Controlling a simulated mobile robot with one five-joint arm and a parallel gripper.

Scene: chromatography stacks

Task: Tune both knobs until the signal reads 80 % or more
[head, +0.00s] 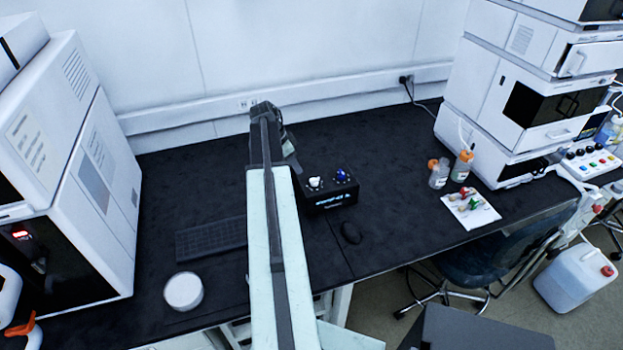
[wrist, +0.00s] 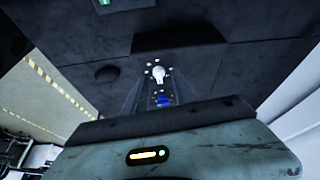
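A black control box (head: 330,202) stands on the dark bench, just right of my arm in the head view. Its top carries a white knob (head: 315,183) on the left and a blue knob (head: 341,175) on the right. A small lit blue display is on its front; its reading is too small to make out. My gripper (head: 291,153) is beside and behind the box, partly hidden by my arm. In the wrist view the white knob (wrist: 159,74) shows ringed by pale dots, with a blue patch below it. The finger opening is not clear.
A keyboard (head: 210,238) and a round white lid-like disc (head: 184,291) lie left of my arm. A mouse (head: 351,232) lies in front of the box. Bottles (head: 462,166) and a white sheet (head: 470,209) with small items are at right. White instrument stacks stand at both sides.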

